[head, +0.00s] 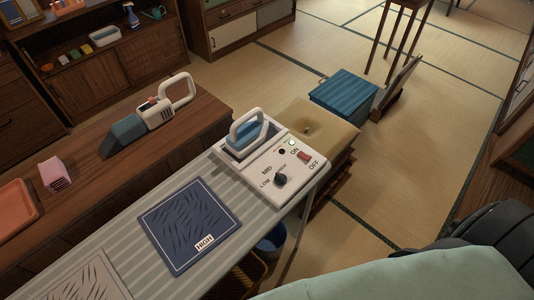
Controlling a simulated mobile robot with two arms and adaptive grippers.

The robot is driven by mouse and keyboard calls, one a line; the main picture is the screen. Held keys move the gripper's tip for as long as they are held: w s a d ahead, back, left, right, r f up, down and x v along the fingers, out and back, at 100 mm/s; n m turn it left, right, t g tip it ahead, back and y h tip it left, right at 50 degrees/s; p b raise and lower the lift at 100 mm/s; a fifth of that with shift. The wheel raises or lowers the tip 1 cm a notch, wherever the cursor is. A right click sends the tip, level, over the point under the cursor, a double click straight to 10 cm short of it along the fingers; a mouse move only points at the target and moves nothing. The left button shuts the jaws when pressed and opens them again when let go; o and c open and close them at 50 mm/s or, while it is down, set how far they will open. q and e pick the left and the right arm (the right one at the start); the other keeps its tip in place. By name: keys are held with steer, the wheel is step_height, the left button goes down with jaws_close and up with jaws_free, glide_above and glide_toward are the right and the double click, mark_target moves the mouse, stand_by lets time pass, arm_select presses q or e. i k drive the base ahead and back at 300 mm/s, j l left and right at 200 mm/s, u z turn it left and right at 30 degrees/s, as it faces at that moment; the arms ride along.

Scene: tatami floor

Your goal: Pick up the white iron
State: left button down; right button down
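The white iron (262,125) rests in the recess of a white control station (255,183) at the far end of a striped ironing board (135,232). Its looped white handle points up, and its lower part is hidden inside the recess. The station has a dark dial marked LOW, MID and HIGH, a red ON/OFF switch and a lit green light. Neither of my grippers is in view.
A dark blue cloth (190,222) marked HIGH lies on the board. A grey patterned cloth (77,284) lies nearer. A wooden counter behind holds a handheld vacuum (150,112), pink stack (54,173) and orange tray (14,207).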

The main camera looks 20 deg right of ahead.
mark_target(244, 139)
steer(key=u, duration=1)
steer(key=z, duration=1.55)
steer(key=k+l+u, duration=0.15)
steer(key=u, duration=0.15)
steer(key=k+l+u, duration=0.2)
steer(key=u, duration=0.15)
